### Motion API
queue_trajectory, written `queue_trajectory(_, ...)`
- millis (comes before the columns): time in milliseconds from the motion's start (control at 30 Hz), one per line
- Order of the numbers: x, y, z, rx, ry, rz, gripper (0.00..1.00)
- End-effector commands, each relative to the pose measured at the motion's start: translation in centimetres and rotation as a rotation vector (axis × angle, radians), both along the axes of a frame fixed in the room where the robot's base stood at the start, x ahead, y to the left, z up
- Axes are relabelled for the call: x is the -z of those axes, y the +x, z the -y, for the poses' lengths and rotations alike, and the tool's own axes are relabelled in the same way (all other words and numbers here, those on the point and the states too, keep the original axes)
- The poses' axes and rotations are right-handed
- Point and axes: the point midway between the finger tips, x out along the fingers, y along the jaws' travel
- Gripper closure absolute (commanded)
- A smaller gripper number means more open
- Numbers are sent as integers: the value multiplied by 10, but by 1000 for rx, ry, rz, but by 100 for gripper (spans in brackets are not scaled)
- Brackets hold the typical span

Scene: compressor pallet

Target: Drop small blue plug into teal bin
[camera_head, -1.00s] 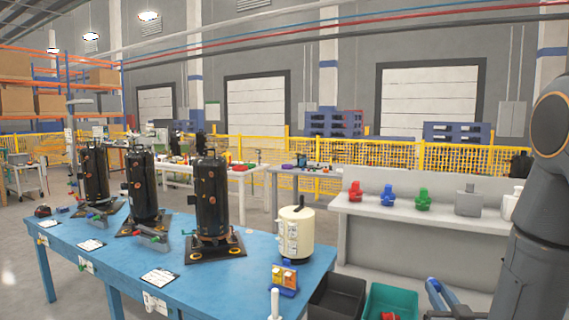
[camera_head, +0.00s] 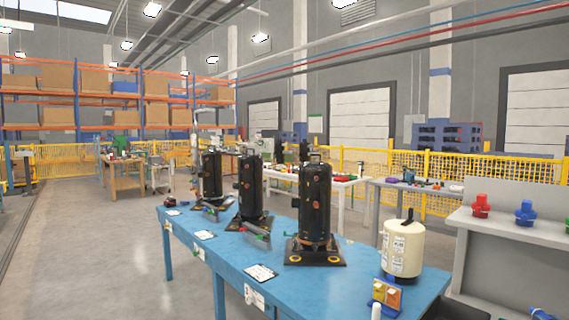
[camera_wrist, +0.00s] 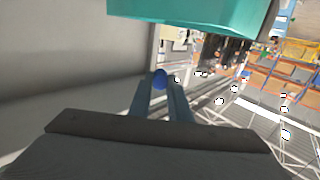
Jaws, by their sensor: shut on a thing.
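My gripper (camera_wrist: 161,90) shows in the wrist view, its two fingers close together and shut on the small blue plug (camera_wrist: 160,77) at their tips. The teal bin (camera_wrist: 195,22) fills the top of the wrist view, beyond the fingertips. The plug appears apart from the bin; its exact height relative to the rim cannot be told. In the head view the teal bin is out of frame, and only a small blue piece shows at the bottom right edge, too cut off to identify.
A blue table (camera_head: 215,238) holds several black compressors (camera_head: 315,205) and a cream tank (camera_head: 402,248). A grey shelf bench (camera_head: 510,226) at right carries a red fitting (camera_head: 481,206) and a blue fitting (camera_head: 525,212). Open floor lies left of the table.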

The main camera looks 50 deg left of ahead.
Motion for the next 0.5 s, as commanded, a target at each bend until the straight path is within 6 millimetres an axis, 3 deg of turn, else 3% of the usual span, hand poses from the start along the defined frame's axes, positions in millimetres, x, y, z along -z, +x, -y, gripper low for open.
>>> queue_trajectory(200,22,0,0,0,1,-1,100)
queue_trajectory(500,23,0,0,0,1,-1,100)
